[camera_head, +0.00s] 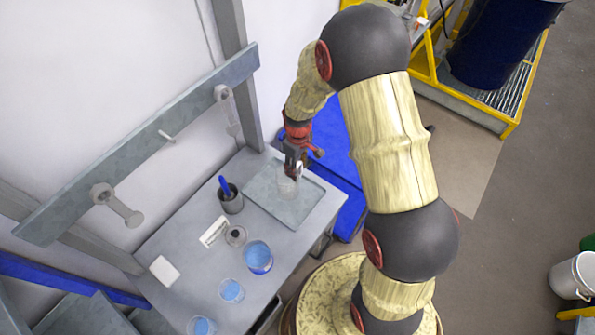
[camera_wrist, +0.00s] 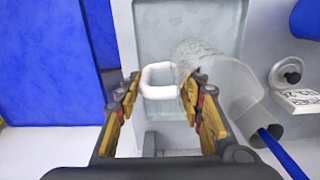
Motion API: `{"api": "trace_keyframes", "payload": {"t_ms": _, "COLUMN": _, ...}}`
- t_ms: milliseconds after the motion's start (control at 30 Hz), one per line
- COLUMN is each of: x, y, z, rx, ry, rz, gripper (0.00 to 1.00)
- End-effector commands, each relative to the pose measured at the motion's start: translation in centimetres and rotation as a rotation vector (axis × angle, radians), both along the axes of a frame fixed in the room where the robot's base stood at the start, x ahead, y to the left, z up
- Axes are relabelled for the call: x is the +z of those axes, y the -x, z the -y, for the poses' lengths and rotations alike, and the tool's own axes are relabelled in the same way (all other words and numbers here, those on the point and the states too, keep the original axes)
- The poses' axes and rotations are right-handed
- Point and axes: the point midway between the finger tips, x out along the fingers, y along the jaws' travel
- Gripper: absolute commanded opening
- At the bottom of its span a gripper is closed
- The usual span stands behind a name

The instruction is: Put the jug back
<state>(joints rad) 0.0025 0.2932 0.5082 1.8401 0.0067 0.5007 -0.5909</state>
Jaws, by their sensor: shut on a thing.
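The jug is a clear, see-through vessel (camera_head: 287,187) with a white loop handle. In the wrist view its clear body (camera_wrist: 232,82) is on the right and its white handle (camera_wrist: 158,72) lies between my fingers. My gripper (camera_head: 297,169) points down over the grey tray (camera_head: 262,194) and is shut on the jug's handle; it also shows in the wrist view (camera_wrist: 166,86). The jug is at or just over the tray, which also shows in the wrist view (camera_wrist: 180,22). I cannot tell whether its base touches the tray.
Left of the tray on the bench (camera_head: 192,263) are a grey cup with a blue pen (camera_head: 232,202), a small lidded pot (camera_head: 236,236), a label card (camera_head: 213,232) and blue-filled beakers (camera_head: 258,257). A wall rail with pegs (camera_head: 150,140) runs behind. A blue bin (camera_head: 335,150) stands beyond the bench's right end.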

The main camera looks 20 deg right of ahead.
Motion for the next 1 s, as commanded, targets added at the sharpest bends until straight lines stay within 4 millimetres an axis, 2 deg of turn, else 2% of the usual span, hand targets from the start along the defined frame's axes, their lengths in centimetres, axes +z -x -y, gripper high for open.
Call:
{"api": "trace_keyframes", "payload": {"t_ms": 233, "x": -3.0, "y": -0.1, "z": 0.0, "rx": 0.0, "ry": 0.0, "rz": -0.002, "gripper": 0.0}}
{"api": "trace_keyframes", "payload": {"t_ms": 633, "x": -3.7, "y": -0.2, "z": 0.0, "rx": 0.0, "ry": 0.0, "rz": 0.0, "gripper": 0.0}}
{"api": "trace_keyframes", "payload": {"t_ms": 667, "x": -3.6, "y": -0.1, "z": 0.0, "rx": 0.0, "ry": 0.0, "rz": 0.0, "gripper": 0.4}}
{"api": "trace_keyframes", "payload": {"t_ms": 933, "x": -3.5, "y": -0.2, "z": 0.0, "rx": 0.0, "ry": 0.0, "rz": 0.0, "gripper": 0.55}}
{"api": "trace_keyframes", "payload": {"t_ms": 1000, "x": -3.5, "y": -0.2, "z": 0.0, "rx": 0.0, "ry": 0.0, "rz": 0.0, "gripper": 0.56}}
